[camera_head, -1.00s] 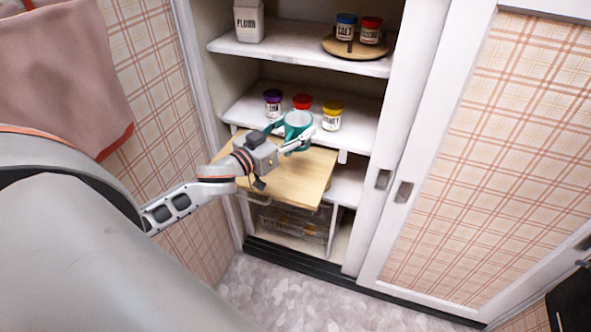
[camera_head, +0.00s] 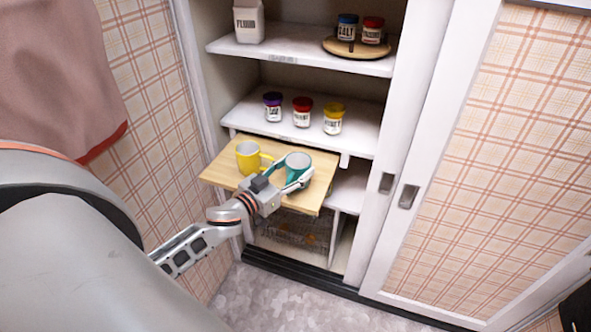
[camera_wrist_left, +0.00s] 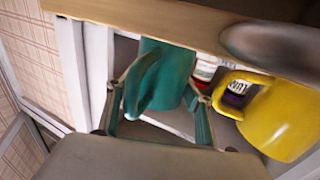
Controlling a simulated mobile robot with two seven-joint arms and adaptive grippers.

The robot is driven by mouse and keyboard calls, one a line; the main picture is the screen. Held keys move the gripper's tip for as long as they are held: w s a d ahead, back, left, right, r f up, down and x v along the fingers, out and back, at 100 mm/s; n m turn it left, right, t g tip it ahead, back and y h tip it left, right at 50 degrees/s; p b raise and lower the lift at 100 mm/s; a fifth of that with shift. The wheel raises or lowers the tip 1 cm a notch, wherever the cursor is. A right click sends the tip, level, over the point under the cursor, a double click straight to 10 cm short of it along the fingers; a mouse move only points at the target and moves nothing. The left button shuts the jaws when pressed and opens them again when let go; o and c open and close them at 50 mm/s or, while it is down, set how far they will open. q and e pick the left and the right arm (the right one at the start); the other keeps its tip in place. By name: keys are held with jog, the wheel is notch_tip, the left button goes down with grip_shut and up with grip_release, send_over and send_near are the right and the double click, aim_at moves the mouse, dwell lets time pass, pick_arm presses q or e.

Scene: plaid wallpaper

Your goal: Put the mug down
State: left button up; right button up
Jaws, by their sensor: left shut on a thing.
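A teal mug (camera_head: 298,161) is over the right part of a pull-out wooden board (camera_head: 222,172), roughly upright. My left gripper (camera_head: 284,178) is shut on it from the front. In the left wrist view, the two fingers flank the teal mug's handle (camera_wrist_left: 141,86), and the mug body (camera_wrist_left: 177,70) is behind it. The board's edge (camera_wrist_left: 150,17) runs across the top of that view, close to the mug's base; whether they touch I cannot tell. A yellow mug (camera_head: 247,158) stands on the board to the left, and also shows in the wrist view (camera_wrist_left: 280,122). My right gripper is not in view.
Several spice jars, including a yellow-lidded one (camera_head: 333,118), stand on the shelf above and behind the board. A flour carton (camera_head: 248,22) and a round tray (camera_head: 338,47) with jars are higher up. A wire basket (camera_head: 290,229) is below. The board's front left is bare.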

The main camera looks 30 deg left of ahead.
pick_arm(q)
jog(key=shift+r, duration=0.1)
jog(key=o, duration=1)
jog(key=shift+f, duration=0.2)
jog(key=shift+o, duration=0.2)
jog(key=shift+r, duration=0.1)
jog(key=shift+s, duration=0.15)
jog(key=s+a, duration=0.1)
jog(key=s, duration=1)
jog(key=shift+s+a, duration=0.3)
jog(key=shift+s, duration=0.05)
